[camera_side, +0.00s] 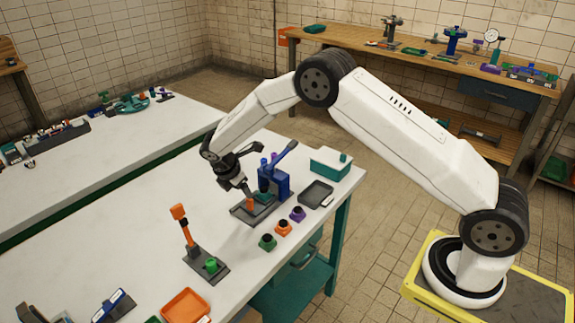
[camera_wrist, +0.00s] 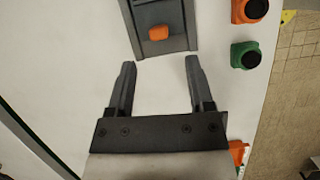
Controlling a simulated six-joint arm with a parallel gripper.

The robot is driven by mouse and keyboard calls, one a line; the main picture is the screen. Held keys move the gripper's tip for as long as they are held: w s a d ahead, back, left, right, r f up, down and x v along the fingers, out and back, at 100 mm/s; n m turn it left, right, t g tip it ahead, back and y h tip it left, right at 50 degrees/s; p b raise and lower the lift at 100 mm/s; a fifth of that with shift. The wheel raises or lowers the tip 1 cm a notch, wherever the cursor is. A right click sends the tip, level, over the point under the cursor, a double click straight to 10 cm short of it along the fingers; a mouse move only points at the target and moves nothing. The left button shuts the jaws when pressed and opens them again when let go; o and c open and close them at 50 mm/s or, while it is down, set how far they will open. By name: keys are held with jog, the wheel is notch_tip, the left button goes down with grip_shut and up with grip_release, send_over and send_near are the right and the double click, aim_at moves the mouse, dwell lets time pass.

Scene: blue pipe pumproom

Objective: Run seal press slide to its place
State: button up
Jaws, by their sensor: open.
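The seal press (camera_side: 281,183) is a blue body with a lever, standing on a grey base on the white bench. Its slide appears to be the part with the orange knob (camera_side: 250,204), at the near left of the base. In the wrist view the orange knob (camera_wrist: 159,32) sits on a grey track (camera_wrist: 172,12) at the top. My gripper (camera_wrist: 160,63) is open and empty, its fingers pointing at the track's near end. The knob lies just beyond the fingertips, roughly centred between them. In the side view my gripper (camera_side: 255,170) hangs close over the base and partly hides the press.
Green (camera_side: 267,242), orange (camera_side: 283,228) and purple (camera_side: 298,214) black-topped pieces stand right of the base. A dark tray (camera_side: 316,194) and a teal box (camera_side: 331,163) lie behind them. An orange-handled lever fixture (camera_side: 188,235) stands nearer the camera.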

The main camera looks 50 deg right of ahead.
aim_at(248, 200)
jog(key=shift+a+n, duration=0.1)
jog(key=shift+n, duration=0.4)
jog(key=shift+f, duration=0.15)
jog(key=shift+x, duration=3.8)
grip_shut()
